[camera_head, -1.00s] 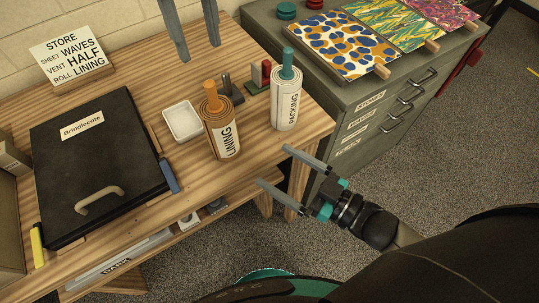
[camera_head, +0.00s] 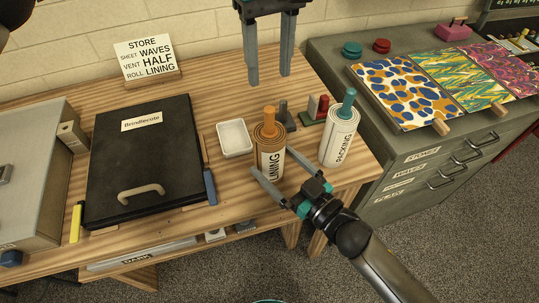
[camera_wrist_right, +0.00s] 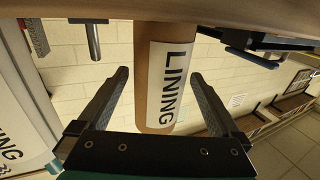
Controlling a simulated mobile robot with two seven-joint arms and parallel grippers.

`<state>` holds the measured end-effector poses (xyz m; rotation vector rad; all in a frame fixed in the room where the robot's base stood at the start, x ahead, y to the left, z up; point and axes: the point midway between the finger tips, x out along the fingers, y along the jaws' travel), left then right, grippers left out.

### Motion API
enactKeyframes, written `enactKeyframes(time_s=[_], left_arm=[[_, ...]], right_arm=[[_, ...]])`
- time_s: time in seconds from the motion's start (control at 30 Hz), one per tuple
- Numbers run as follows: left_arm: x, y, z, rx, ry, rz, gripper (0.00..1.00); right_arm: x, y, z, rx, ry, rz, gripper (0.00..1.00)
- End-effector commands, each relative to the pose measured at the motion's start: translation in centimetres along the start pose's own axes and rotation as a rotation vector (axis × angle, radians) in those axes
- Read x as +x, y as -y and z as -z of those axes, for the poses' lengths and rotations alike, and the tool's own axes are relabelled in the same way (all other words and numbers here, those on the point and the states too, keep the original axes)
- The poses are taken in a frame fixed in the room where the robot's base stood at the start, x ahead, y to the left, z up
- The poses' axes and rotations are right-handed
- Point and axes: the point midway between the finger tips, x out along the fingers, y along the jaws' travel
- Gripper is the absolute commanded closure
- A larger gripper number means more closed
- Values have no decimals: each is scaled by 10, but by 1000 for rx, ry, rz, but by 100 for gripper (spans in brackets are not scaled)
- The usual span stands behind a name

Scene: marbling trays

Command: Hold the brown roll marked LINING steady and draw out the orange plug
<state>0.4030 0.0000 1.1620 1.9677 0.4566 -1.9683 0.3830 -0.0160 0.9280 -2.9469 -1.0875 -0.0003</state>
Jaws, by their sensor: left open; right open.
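The brown roll marked LINING (camera_head: 270,154) stands upright on the wooden table, with the orange plug (camera_head: 269,118) rising from its top. My right gripper (camera_head: 269,161) is open at the roll's front, its fingers pointing at it. My left gripper (camera_head: 269,79) is open and empty, pointing down above and behind the orange plug. The plug is out of sight in the wrist view.
The white roll marked PACKING (camera_head: 338,141) with a teal plug stands close on the right. A white dish (camera_head: 234,138) lies left of the LINING roll.

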Motion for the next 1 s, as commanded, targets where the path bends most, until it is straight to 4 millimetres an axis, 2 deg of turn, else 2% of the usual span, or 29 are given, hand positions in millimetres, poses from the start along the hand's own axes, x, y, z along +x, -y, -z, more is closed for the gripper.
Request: enactKeyframes(time_s=[0.2,0.57,1.0], left_arm=[[0,0,0,0,0,0,50],[0,0,0,0,0,0,50],[0,0,0,0,0,0,50]], right_arm=[[22,0,0,0,0,-1,0],[26,0,0,0,1,0,0],[26,0,0,0,1,0,47]])
